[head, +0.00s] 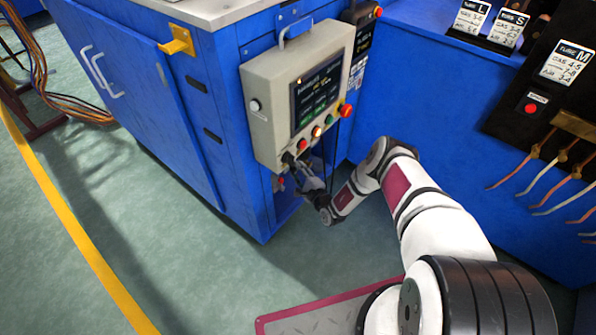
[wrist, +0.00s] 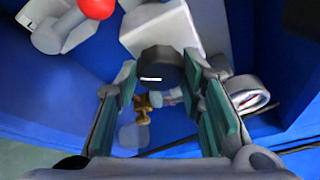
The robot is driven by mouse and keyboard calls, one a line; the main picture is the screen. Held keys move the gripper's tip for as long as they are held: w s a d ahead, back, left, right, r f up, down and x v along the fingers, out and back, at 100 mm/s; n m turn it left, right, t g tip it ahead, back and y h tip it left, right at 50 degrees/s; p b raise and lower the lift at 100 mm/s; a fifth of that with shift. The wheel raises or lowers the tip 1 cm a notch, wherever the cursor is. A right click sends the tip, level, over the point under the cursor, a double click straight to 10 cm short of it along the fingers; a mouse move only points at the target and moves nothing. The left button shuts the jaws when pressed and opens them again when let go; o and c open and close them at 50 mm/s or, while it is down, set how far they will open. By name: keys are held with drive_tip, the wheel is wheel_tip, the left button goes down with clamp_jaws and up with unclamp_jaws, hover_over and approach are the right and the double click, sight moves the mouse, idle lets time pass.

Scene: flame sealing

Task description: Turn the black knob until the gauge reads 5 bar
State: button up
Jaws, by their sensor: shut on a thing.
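The black knob (wrist: 160,68) is in the upper middle of the wrist view, below a pale grey block. My gripper (wrist: 161,80) has its green-padded fingers on either side of the knob, shut on it. In the head view my gripper (head: 302,168) is small, at the lower edge of the grey control box. A dark round part there may be the knob, but it is too small to be sure. A metal ring (wrist: 250,95) stands right of the fingers in the wrist view and may be the gauge. No dial face or reading can be made out.
The control box (head: 267,110) has a screen, several buttons and a red button (head: 346,110). A brass fitting (wrist: 143,103) shows between my fingers. Blue cabinet walls (head: 385,100) stand behind and right of my arm. The green floor (head: 130,220) at left is open.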

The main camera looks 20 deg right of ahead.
drive_tip(key=n+t, duration=0.1)
drive_tip(key=n, duration=0.1)
drive_tip(key=n+b, duration=0.1)
drive_tip(key=n, duration=0.1)
drive_tip(key=shift+f+t, duration=0.2)
drive_tip(key=shift+t, duration=0.2)
drive_tip(key=shift+n, duration=0.4)
drive_tip(key=o, duration=1.1)
drive_tip(key=shift+o, duration=0.2)
drive_tip(key=v, duration=1.2)
drive_tip(key=shift+f, duration=0.2)
